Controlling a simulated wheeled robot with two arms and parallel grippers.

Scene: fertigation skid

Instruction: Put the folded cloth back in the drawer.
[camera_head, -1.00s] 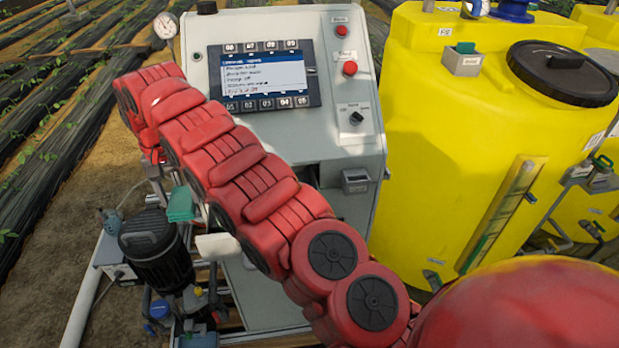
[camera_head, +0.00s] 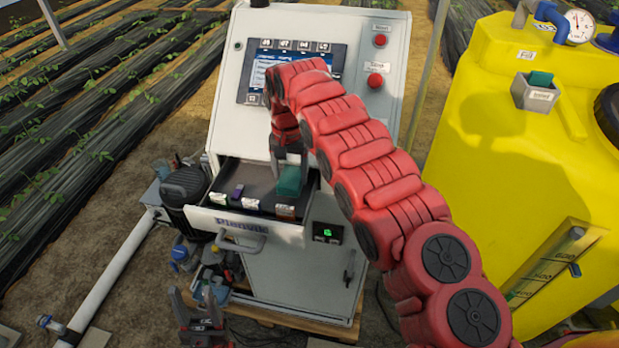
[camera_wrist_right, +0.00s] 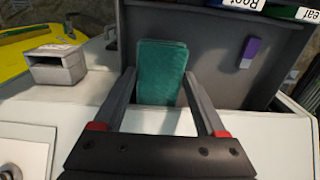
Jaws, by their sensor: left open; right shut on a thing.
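The folded cloth (camera_head: 290,180) is a green, flat, rectangular bundle. My right gripper (camera_head: 289,158) is shut on it and holds it upright at the right part of the open drawer (camera_head: 213,182); whether it touches the drawer floor I cannot tell. In the right wrist view the cloth (camera_wrist_right: 162,72) stands between the two fingers of the right gripper (camera_wrist_right: 160,105). The drawer has white labels along its front edge and a handle below. My left gripper (camera_head: 200,305) is open and empty, low in front of the cabinet, left of and below the drawer.
A purple item (camera_head: 238,191) lies in the drawer's left part; it also shows in the right wrist view (camera_wrist_right: 250,50). The grey cabinet (camera_head: 300,265) has a screen and red buttons above. A yellow tank (camera_head: 480,130) stands right. A pump (camera_head: 184,187) is left of the drawer.

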